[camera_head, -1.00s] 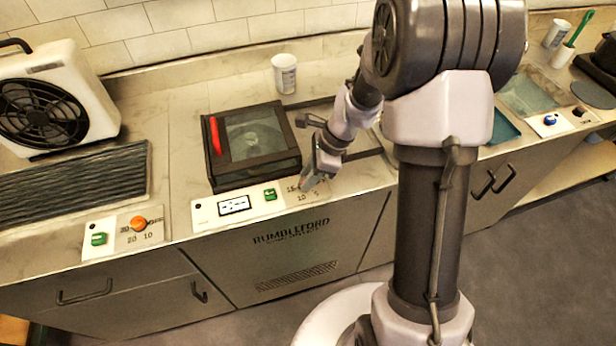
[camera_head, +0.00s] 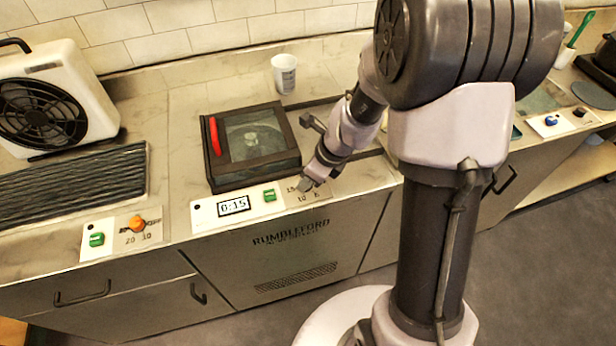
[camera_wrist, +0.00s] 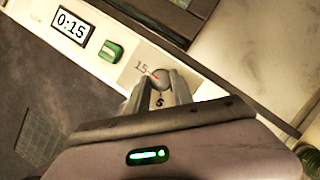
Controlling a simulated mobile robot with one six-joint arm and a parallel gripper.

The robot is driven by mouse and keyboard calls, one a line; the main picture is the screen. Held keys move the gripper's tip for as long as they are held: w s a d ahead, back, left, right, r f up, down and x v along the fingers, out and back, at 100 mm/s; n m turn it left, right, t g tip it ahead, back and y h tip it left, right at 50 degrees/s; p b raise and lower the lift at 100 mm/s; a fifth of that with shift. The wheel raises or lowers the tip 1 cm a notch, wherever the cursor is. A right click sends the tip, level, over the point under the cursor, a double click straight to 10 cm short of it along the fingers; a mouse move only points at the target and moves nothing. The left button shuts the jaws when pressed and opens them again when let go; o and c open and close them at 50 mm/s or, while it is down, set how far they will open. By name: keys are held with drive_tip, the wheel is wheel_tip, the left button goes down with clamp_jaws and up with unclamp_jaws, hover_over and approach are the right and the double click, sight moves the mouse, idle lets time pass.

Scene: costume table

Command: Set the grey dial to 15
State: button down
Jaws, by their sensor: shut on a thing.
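The grey dial (camera_wrist: 160,76) sits on the white panel below the lidded box. In the wrist view its red mark points toward the printed 15. My gripper (camera_wrist: 159,88) is shut on the dial, one finger on either side. In the head view my gripper (camera_head: 306,184) reaches down to the panel and hides the dial. The display (camera_head: 234,206) left of it reads 0:15, and the wrist view's display (camera_wrist: 73,28) agrees.
A green switch (camera_head: 269,195) lies between display and dial. The dark box (camera_head: 208,172) with a clear lid and red handle stands just behind. An orange dial (camera_head: 137,223) and another green switch (camera_head: 97,239) are farther left. A white cup (camera_head: 284,74) stands behind.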

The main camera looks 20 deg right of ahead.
idle(0.3)
drive_tip(key=c, duration=1.1)
unclamp_jaws()
drive_tip(key=p+v, duration=0.8)
drive_tip(key=v, duration=0.9)
drive_tip(key=shift+s+r, duration=0.1)
drive_tip(key=shift+r, duration=0.05)
